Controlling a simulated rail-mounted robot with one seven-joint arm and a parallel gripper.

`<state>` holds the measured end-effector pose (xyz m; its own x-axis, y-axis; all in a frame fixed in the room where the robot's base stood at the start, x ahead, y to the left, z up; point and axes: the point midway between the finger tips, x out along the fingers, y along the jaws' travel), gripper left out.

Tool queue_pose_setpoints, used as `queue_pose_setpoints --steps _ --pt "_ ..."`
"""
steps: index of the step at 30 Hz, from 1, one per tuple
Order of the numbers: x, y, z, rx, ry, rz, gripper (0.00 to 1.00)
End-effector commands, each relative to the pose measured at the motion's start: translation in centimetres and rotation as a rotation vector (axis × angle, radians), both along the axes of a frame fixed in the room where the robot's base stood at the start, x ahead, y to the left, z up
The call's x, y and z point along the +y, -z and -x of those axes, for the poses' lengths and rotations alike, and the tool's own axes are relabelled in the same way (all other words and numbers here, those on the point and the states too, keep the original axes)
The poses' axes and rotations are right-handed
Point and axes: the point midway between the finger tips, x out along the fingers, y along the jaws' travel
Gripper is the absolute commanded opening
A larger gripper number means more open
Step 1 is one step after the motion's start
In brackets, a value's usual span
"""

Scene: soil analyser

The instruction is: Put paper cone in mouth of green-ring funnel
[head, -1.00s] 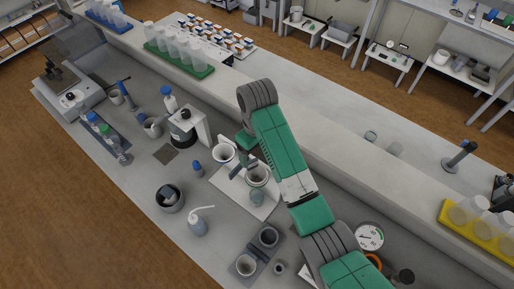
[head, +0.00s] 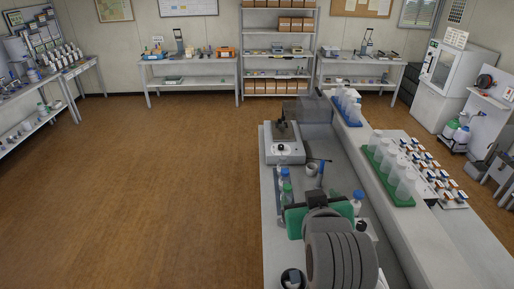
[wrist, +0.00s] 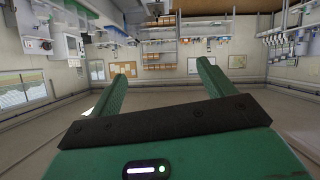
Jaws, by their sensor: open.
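My gripper (wrist: 163,68) fills the lower part of the wrist view. Its two green fingers stand wide apart with nothing between them, and it points out over the room. In the head view, my arm rises over the near part of the bench, and its fingers cannot be made out there. I cannot make out the paper cone or the green-ring funnel in either view now. The near stretch of the bench is cut off by the frame and partly covered by my arm.
The grey bench (head: 269,205) runs away from me, with a grey instrument (head: 284,150) and blue-capped bottle (head: 358,197) on it. A raised shelf on the right holds a green rack (head: 404,200) and blue rack (head: 345,117) of bottles. Open wooden floor (head: 165,190) lies left.

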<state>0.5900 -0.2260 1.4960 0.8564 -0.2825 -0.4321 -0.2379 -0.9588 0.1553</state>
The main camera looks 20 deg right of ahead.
Motion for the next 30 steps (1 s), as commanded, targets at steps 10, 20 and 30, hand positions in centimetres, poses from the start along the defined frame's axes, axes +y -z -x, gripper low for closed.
queue_pose_setpoints --steps 10,20,30 --pt "21.1 -23.6 11.3 -0.933 -0.277 -0.007 0.81" --pt "22.9 -26.4 15.1 -1.073 -0.312 -0.030 0.81" --pt "22.9 -27.4 15.0 -1.071 -0.313 -0.035 0.81"
